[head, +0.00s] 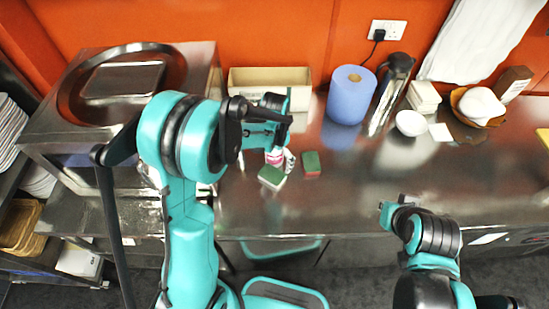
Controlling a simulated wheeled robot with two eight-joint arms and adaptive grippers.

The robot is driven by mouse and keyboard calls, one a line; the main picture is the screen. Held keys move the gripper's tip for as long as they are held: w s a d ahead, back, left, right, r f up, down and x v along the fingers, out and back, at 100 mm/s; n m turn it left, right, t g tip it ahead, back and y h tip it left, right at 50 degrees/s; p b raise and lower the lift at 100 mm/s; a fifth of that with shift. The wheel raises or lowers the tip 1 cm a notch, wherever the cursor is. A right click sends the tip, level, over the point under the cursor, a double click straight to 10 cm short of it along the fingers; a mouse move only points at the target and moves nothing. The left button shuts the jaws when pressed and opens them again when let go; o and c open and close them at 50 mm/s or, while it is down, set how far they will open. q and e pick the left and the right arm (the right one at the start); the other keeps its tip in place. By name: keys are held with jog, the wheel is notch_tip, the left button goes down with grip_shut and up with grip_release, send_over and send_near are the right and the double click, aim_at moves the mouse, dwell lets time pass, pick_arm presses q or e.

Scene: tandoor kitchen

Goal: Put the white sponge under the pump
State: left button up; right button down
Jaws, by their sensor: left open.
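A sponge with a green top and pale sides (271,176) lies on the steel counter, below my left gripper in the picture. A second sponge, green and red (312,164), lies to its right. A small white and pink bottle (275,156) stands just behind the first sponge. My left gripper hides its top, so I cannot tell whether it has a pump. My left gripper (283,124) is open and appears empty, over the counter near the bottle. My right gripper (388,209) is low at the counter's front edge; its fingers are unclear.
A cardboard box (270,82), a blue paper roll (351,94) and a steel flask (388,94) stand along the back. A white bowl (410,123) and a flat white square (440,132) lie to the right. The counter's front middle (335,205) is clear.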

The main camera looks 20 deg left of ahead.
pick_arm(q)
jog(key=shift+r, duration=0.2)
notch_tip(320, 180, up, 13)
jog(key=p, duration=0.3)
jog(key=shift+f, duration=0.2)
jog(key=s+a+r+n+t, duration=0.1)
jog(key=s+r+n+t, duration=0.1)
jog(key=s, duration=0.6)
jog(key=s+a+r+n+t, duration=0.1)
jog(key=s+r+n+t, duration=0.2)
jog(key=s, duration=0.6)
jog(key=shift+a+r+n+t, duration=0.3)
jog(key=shift+a+n+t, duration=0.1)
jog(key=shift+t, duration=0.7)
notch_tip(320, 180, down, 16)
jog(key=b, duration=1.6)
